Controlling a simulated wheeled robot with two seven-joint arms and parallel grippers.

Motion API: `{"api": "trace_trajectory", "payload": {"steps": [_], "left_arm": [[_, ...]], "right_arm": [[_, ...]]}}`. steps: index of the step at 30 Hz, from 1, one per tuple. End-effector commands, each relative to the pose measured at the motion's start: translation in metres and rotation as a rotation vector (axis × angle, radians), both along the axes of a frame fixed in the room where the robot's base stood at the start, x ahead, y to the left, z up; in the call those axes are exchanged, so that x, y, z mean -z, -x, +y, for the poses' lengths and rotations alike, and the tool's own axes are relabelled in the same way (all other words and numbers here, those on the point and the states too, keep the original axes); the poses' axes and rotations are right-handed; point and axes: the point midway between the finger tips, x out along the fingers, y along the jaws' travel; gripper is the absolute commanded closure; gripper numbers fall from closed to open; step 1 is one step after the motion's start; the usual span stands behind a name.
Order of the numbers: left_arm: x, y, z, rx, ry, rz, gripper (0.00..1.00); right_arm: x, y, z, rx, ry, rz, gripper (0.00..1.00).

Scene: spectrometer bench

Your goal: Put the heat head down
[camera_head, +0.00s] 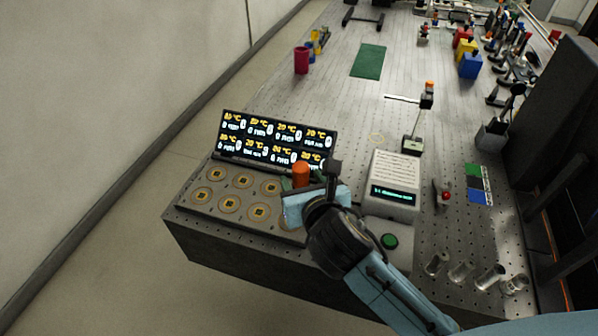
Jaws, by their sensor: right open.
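An orange cylinder (301,174), which looks like the heat head, stands at the right rear of the heater plate (222,180). Its lower part is hidden behind my right gripper (314,187). The right gripper is open and right at the cylinder; whether they touch I cannot tell. The plate carries several round heating spots with gold rings, and its right end is covered by my gripper and wrist. My left gripper is not in view.
A display panel (262,137) with several temperature readouts stands behind the plate. A grey instrument (394,177) and a green button (390,241) are to the right. Several metal cylinders (461,271) stand near the front right. A green mat (369,61) lies farther back.

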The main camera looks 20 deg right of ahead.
Motion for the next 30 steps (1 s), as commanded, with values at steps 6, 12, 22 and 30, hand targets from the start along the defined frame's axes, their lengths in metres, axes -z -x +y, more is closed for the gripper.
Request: {"api": "trace_trajectory", "payload": {"steps": [6, 12, 22, 30], "left_arm": [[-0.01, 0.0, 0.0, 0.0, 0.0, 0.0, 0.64], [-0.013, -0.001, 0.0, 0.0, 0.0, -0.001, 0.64], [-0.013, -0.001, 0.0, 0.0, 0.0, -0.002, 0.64], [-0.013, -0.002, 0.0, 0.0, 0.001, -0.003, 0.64]], "right_arm": [[-0.017, 0.047, 0.0, -0.003, 0.001, 0.003, 0.48], [-0.026, 0.073, 0.0, -0.001, 0.001, 0.002, 0.48], [-0.029, 0.08, 0.0, 0.0, 0.0, 0.0, 0.48], [-0.029, 0.08, 0.0, 0.0, 0.001, 0.0, 0.48]]}}
